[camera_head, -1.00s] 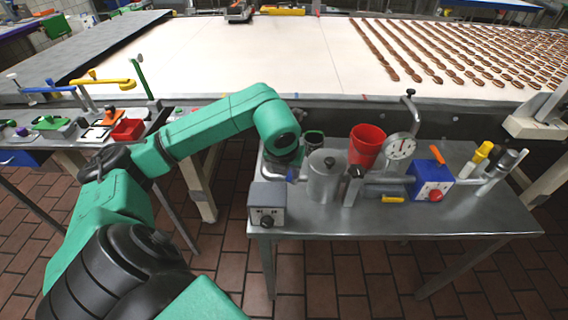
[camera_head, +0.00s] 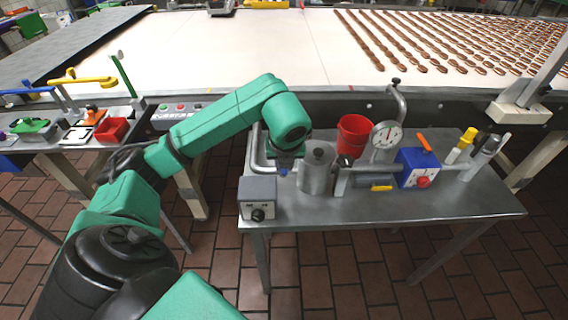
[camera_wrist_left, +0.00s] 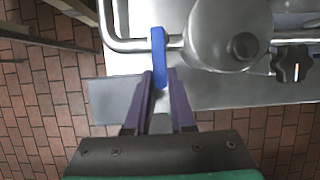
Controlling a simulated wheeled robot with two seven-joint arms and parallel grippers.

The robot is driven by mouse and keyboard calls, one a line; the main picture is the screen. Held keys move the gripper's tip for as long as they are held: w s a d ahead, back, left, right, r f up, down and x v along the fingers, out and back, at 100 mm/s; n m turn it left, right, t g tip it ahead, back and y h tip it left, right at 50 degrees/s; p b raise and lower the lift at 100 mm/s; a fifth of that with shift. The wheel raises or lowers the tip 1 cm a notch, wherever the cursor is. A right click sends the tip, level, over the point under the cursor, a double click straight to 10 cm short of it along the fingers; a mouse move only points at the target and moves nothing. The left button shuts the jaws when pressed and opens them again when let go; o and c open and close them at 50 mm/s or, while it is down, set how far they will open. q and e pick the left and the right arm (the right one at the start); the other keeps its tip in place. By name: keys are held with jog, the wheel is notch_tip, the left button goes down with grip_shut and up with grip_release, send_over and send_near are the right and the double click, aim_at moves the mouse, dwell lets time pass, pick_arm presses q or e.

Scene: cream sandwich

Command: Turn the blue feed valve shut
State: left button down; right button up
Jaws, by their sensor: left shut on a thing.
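The blue feed valve handle (camera_wrist_left: 158,52) sits on a steel pipe just left of a steel canister (camera_wrist_left: 228,35) in the left wrist view. My left gripper (camera_wrist_left: 160,80) is shut on the blue handle, its two dark fingers at the handle's near end. In the head view a small piece of the blue handle (camera_head: 283,171) shows below my green left wrist, left of the canister (camera_head: 317,170). My wrist hides most of the gripper there. My right gripper is in neither view.
The steel table (camera_head: 400,205) also holds a grey control box (camera_head: 258,198), a red cup (camera_head: 352,135), a dial gauge (camera_head: 386,135) and a blue box with a red knob (camera_head: 418,168). A black knob (camera_wrist_left: 292,64) stands right of the canister. A conveyor (camera_head: 250,50) runs behind.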

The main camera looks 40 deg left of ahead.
pick_arm(q)
jog(key=c, duration=0.8)
grip_release()
jog(key=shift+o, duration=0.2)
jog(key=p+v, duration=0.4)
jog(key=v, duration=1)
jog(key=shift+r, duration=0.25)
jog(key=shift+d, duration=0.15)
